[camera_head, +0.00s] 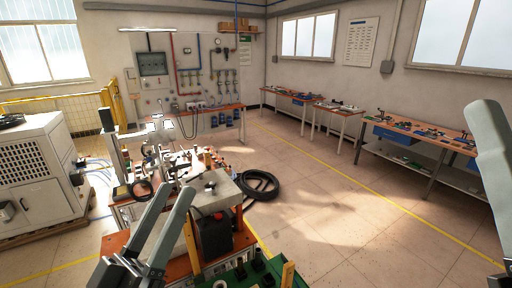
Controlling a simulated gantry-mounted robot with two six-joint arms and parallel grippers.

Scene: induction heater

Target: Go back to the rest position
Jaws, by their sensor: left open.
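My left gripper (170,222) is in the lower left of the head view, its two long grey fingers pointing up and slightly right. The fingers are parted and nothing shows between them. They appear in front of the near side of the orange-topped workstation (118,246). Part of my right arm or gripper (490,150) shows as a grey shape at the right edge. Its fingertips cannot be told apart, and most of it is out of frame.
The workstation carries a grey block (222,190) and several fixtures. A green tray (240,276) is at the bottom centre. A white cabinet (30,180) stands left, a black hose coil (262,185) lies on the floor, and workbenches (420,135) line the right wall. The floor at centre right is clear.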

